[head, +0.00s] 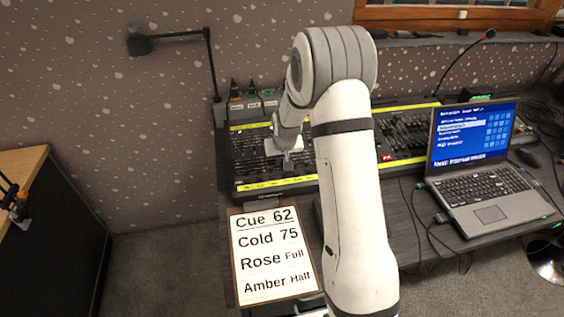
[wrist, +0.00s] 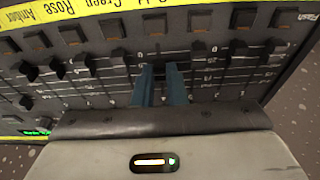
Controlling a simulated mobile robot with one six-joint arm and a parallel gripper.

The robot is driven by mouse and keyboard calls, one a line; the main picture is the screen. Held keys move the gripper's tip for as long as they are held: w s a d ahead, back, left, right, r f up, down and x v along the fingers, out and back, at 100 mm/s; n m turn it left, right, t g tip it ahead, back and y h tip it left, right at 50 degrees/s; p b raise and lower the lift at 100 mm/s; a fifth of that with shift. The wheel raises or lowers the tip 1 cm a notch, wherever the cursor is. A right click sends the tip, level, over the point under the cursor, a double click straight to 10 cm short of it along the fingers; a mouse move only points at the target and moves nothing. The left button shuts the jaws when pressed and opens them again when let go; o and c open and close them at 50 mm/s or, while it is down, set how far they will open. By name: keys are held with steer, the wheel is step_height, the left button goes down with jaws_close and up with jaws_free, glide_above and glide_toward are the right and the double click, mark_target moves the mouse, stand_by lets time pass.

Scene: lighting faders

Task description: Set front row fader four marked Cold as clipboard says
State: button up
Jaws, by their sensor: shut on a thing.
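The clipboard (head: 270,254) in the head view reads Cue 62, Cold 75, Rose Full, Amber Half. The lighting desk (head: 250,187) has yellow label strips and rows of black faders. My gripper (head: 288,163) reaches down to its left part, near the front row. In the wrist view, the blue fingers of my gripper (wrist: 160,82) are shut on a dark fader cap (wrist: 157,67), mostly hidden between them. The label strip (wrist: 75,13) shows Amber, Rose and Green; a label further right, ending in "ld", is cut off at the top edge.
Other black fader caps (wrist: 113,58) stand on both sides of my fingers. A laptop (head: 475,165) sits right of the desk. A lamp (head: 180,38) and small bottles (head: 253,98) stand behind its left end. My arm hides the desk's middle.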

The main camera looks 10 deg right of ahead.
mark_target(282, 163)
steer(key=shift+w+r, duration=0.15)
steer(key=shift+w, duration=1.25)
steer(key=o, duration=0.4)
steer(key=shift+r, duration=0.15)
steer(key=shift+r+p, duration=0.35)
steer(key=shift+r, duration=0.75)
steer(key=shift+s+r, duration=0.1)
steer(key=shift+r, duration=0.2)
steer(key=shift+v, duration=3.6)
steer(key=shift+s, duration=0.1)
